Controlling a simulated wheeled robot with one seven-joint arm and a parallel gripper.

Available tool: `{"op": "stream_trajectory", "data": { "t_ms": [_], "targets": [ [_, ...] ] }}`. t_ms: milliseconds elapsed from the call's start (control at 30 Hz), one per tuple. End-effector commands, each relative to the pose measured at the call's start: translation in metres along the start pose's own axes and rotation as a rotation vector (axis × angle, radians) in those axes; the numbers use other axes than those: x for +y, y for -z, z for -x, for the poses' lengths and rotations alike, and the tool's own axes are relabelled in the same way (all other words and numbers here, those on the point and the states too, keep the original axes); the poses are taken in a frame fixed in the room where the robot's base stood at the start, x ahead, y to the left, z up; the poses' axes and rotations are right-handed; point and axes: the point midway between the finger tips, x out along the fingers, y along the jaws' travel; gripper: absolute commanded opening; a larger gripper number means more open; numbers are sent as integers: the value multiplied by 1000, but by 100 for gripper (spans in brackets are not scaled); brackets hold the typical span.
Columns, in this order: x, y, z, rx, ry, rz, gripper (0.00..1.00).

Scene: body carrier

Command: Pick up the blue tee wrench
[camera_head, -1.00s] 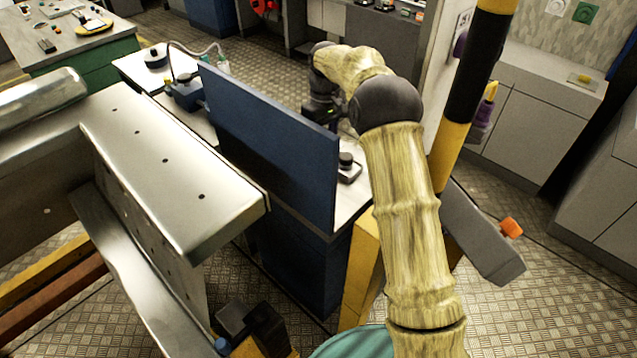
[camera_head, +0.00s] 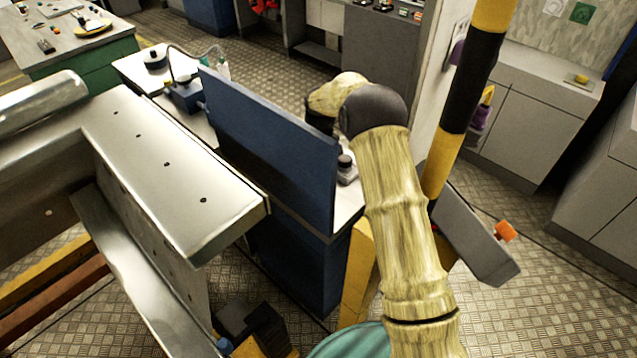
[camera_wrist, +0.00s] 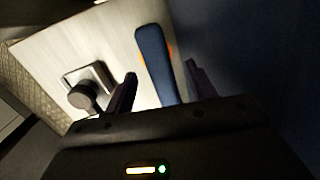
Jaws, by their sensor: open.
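The blue tee wrench (camera_wrist: 154,60) shows in the wrist view as a long blue shape with orange edges on the pale worktop (camera_wrist: 110,40). It stretches up the picture between the two fingers of my gripper (camera_wrist: 160,80). My gripper is open, one dark finger on each side of the blue shape. I cannot tell how far above it the fingers are. In the head view my arm and the blue panel hide the wrench and the gripper.
A dark upright panel (camera_head: 270,140) borders the worktop and fills the right of the wrist view. A square device with a round black knob (camera_wrist: 84,94) sits left of my fingers. A yellow-black post (camera_head: 462,100) stands close to my arm.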

Motion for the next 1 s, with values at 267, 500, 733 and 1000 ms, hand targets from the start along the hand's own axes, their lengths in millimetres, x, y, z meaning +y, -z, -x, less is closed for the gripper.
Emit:
{"op": "stream_trajectory", "data": {
  "t_ms": [267,500,733,1000],
  "targets": [
    [0,0,-22,0,0,-1,55],
    [0,0,-22,0,0,0,55],
    [0,0,-21,0,-1,-1,52],
    [0,0,-21,0,0,-1,0]
  ]
}}
